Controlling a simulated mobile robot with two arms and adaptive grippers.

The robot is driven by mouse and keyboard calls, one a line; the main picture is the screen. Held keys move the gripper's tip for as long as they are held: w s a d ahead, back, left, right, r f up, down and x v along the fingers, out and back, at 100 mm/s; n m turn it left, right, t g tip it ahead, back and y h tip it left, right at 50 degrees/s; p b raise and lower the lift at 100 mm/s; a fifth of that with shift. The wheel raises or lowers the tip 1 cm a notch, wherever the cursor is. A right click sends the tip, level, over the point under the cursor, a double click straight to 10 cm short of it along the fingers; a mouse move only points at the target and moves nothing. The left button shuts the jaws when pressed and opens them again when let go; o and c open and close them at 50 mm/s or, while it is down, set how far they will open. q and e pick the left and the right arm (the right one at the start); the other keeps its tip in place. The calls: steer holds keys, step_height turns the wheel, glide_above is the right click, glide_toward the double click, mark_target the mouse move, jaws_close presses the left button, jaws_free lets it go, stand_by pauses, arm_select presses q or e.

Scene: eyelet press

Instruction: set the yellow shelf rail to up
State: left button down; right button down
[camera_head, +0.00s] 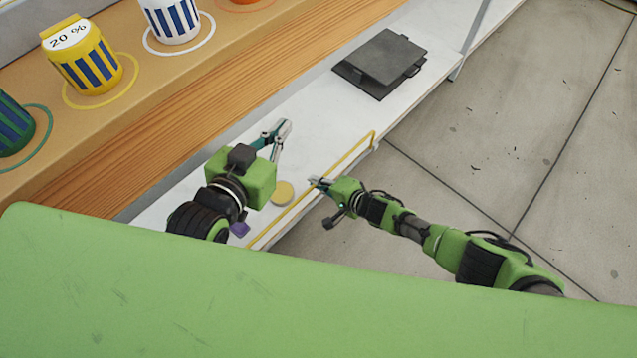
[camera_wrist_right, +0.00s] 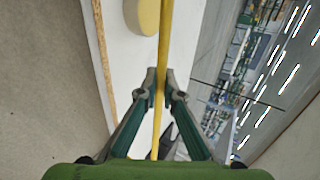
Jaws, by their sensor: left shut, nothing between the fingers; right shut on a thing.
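The yellow shelf rail (camera_head: 350,156) runs along the front edge of the white shelf (camera_head: 318,118), with a bend at its far end. I cannot tell for sure whether it is up or down. My right gripper (camera_head: 316,182) is shut on the rail near its middle. In the right wrist view the rail (camera_wrist_right: 166,35) passes between the fingertips of my right gripper (camera_wrist_right: 160,85). My left gripper (camera_head: 284,127) is shut and empty above the shelf, behind the rail and apart from it.
A pale yellow disc (camera_head: 283,193) lies on the shelf behind the rail. A dark grey flat device (camera_head: 388,60) stands farther along. Striped jars, including a yellow one (camera_head: 88,62), stand on the wooden ledge (camera_head: 215,75). Floor (camera_head: 500,130) is clear at the right.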

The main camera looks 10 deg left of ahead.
steer(key=shift+w+a+r, duration=0.1)
steer(key=shift+a+r, duration=0.1)
steer(key=shift+r, duration=0.05)
steer(key=c, duration=2.2)
jaws_free()
steer(key=shift+f, duration=0.1)
steer(key=shift+d, duration=0.15)
steer(key=shift+d, duration=0.15)
steer(key=shift+v, duration=5.85)
